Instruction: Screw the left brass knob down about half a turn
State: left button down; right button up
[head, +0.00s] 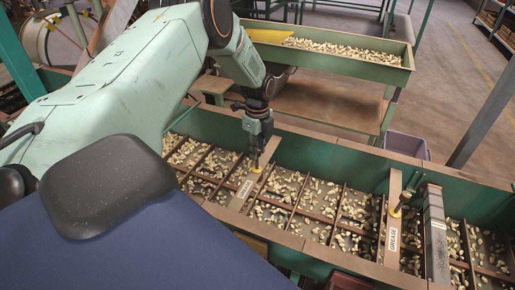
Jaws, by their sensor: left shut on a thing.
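The left brass knob (256,170) sits on a wooden crossbar (240,196) over the long green hopper (312,157). My left arm comes in from the upper left, and my left gripper (257,161) points down and is shut on this knob. The fingers hide most of the knob; only a little yellow brass shows at its base. A second brass knob (397,211) stands on another crossbar (393,232) to the right, with nothing touching it. My right gripper is not in view.
Brown dividers split the hopper into cells of scattered nuts. A grey slotted bar (436,235) stands right of the second knob. A raised green tray (335,61) of nuts and a purple bin (405,146) are behind. Open floor (450,60) lies at the upper right.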

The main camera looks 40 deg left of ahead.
pick_arm(q)
jog(key=c, duration=1.1)
grip_release()
jog(key=shift+r, duration=0.1)
notch_tip(320, 180, up, 12)
